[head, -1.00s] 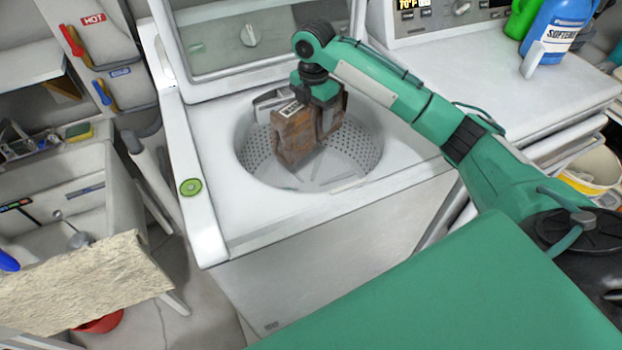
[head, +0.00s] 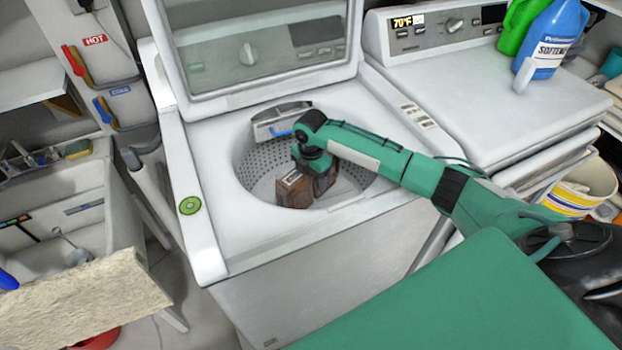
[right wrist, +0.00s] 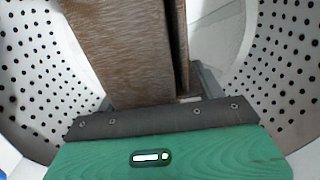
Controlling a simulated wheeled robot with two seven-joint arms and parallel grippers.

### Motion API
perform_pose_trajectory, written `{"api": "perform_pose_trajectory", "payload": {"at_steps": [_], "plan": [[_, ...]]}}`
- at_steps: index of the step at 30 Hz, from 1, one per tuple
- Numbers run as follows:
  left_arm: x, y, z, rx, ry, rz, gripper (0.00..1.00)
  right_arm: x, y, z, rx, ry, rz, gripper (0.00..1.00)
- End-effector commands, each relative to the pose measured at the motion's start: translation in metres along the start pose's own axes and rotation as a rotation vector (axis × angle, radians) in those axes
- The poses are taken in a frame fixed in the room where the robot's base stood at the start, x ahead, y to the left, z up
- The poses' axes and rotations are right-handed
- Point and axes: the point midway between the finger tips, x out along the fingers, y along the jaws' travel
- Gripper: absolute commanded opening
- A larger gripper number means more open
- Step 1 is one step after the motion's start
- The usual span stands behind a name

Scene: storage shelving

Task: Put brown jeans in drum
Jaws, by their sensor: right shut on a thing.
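The brown jeans (head: 293,190) are a stiff, folded brown piece with a pale label on top. They are inside the perforated drum (head: 254,167) of the open top-load washer. My right gripper (head: 312,182) reaches down into the drum and is shut on the jeans. In the right wrist view the jeans (right wrist: 120,45) extend away from the gripper (right wrist: 160,100), with the drum's dotted wall (right wrist: 35,75) on both sides. The fingertips are mostly hidden by the jeans. My left gripper is not in view.
The washer's lid (head: 260,50) stands open behind the drum. A second machine (head: 480,90) stands at right with a blue softener bottle (head: 553,42) and a green bottle (head: 520,25) on top. A utility sink (head: 60,210) is at left. A green round object (head: 190,206) is on the washer's left edge.

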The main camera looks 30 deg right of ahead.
Motion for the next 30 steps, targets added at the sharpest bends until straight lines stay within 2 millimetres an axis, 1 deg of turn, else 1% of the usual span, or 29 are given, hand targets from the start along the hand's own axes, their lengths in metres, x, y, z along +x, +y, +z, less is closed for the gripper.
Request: {"api": "perform_pose_trajectory", "payload": {"at_steps": [1,3,10,21,25,26,28,29,30], "plan": [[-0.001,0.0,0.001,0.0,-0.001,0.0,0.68,0.005,0.0,0.0,0.0,0.0,0.0,0.31],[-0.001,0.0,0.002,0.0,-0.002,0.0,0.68,0.009,0.0,0.0,-0.001,-0.001,0.001,0.31],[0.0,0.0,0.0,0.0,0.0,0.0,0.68,0.009,0.0,0.0,-0.001,-0.001,0.002,0.31],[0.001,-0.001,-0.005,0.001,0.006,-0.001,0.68,0.02,0.0,0.0,-0.001,-0.001,0.001,0.31],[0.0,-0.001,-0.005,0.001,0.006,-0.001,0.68,0.021,0.0,0.0,-0.001,-0.001,0.001,0.31],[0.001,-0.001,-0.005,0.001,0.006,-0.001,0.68,0.022,0.0,0.0,-0.001,-0.001,0.0,0.73],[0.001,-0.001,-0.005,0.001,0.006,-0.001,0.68,0.021,0.0,0.0,-0.001,-0.001,0.0,0.86],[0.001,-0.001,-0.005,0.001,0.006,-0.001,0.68,0.021,0.0,0.0,-0.001,-0.001,0.0,0.9],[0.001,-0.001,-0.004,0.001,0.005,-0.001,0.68,0.021,0.0,0.0,-0.001,-0.001,0.0,0.9]]}}
